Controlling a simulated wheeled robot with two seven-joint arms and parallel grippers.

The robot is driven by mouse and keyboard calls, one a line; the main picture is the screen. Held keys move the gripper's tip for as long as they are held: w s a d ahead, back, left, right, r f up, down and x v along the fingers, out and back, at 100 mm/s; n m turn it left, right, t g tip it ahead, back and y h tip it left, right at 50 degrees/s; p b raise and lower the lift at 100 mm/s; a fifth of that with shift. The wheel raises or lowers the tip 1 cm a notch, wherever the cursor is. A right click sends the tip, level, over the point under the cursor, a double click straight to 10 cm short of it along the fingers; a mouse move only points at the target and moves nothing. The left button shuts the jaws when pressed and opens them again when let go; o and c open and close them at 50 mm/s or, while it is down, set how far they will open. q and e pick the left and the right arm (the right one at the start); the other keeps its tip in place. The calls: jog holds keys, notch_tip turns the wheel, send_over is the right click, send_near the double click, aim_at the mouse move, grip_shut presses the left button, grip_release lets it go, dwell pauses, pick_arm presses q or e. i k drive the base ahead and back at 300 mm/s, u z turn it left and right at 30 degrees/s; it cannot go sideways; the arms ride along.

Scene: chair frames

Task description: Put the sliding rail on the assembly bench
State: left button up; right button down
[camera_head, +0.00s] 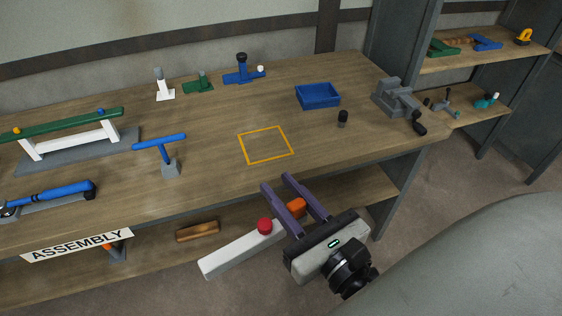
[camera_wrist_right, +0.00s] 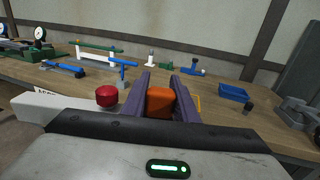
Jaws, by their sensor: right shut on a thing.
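The sliding rail (camera_head: 235,252) is a long white bar with a red knob and an orange block. My right gripper (camera_head: 294,190) is shut on the orange block, which shows between its purple fingers in the right wrist view (camera_wrist_right: 160,103). The rail is in front of the assembly bench (camera_head: 215,190), off its top, pointing down-left in the head view. The white bar end also shows at the left of the wrist view (camera_wrist_right: 45,108). A yellow square outline (camera_head: 240,146) marks the bare bench top beyond the fingertips. My left gripper is not in view.
A blue T-shaped tool in a grey holder (camera_head: 170,168), a blue tray (camera_head: 318,97), a black knob (camera_head: 343,118) and a grey vise (camera_head: 393,97) stand on the bench. A green-topped frame (camera_head: 70,124) is at left. The area inside the yellow outline is clear.

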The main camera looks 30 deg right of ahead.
aim_at(261, 149)
jog(key=k, duration=0.55)
jog(key=z, duration=1.3)
jog(key=i, duration=1.5)
jog(key=u, duration=1.4)
